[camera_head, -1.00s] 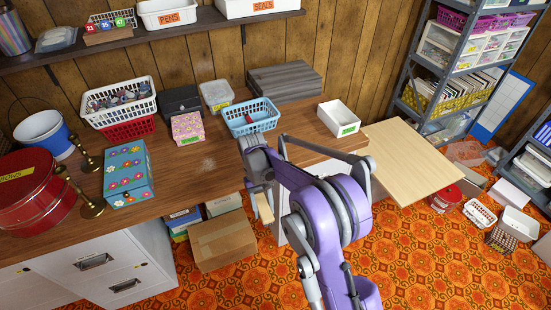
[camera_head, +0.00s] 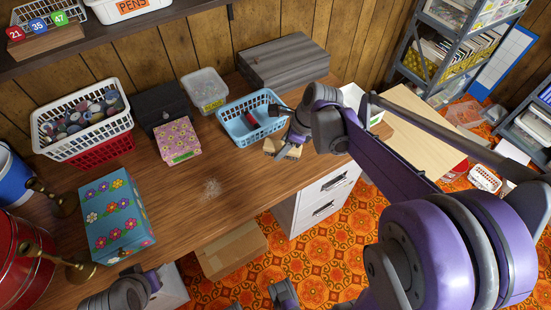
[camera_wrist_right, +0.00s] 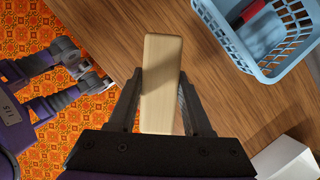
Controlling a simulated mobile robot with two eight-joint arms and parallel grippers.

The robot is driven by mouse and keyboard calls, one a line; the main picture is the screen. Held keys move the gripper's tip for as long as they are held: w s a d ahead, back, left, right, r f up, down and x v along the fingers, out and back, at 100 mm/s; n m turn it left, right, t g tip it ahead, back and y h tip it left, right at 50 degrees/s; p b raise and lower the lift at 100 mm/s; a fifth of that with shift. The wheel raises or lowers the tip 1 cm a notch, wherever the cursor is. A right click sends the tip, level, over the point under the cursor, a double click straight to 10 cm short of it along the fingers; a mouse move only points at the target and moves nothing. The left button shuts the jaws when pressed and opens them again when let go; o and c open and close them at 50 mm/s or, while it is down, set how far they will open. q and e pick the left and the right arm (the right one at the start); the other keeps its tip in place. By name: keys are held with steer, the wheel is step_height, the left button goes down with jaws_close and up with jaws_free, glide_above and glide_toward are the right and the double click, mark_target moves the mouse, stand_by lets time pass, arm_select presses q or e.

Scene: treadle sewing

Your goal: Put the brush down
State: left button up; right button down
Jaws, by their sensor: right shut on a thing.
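The brush shows as a pale wooden block (camera_wrist_right: 160,75) between the fingers of my right gripper (camera_wrist_right: 160,110) in the right wrist view.
The blue basket (camera_head: 240,128) holds a red item. A pink box (camera_head: 177,139), a clear tub (camera_head: 205,90) and a flowered box (camera_head: 115,215) stand on the desk. A pale dusty patch (camera_head: 212,187) lies on bare wood mid-desk. A white box (camera_head: 352,97) stands to the right.

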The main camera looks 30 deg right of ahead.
glide_above(278, 170)
steer(key=s, duration=0.1)
steer(key=f, duration=0.2)
steer(key=d+f, duration=0.1)
steer(key=f, duration=0.1)
steer(key=shift+f+b, duration=0.3)
steer(key=shift+f, duration=2.35)
steer(key=shift+f+b, duration=0.1)
steer(key=shift+b, duration=0.3)
steer(key=shift+c, duration=1.7)
jaws_free()
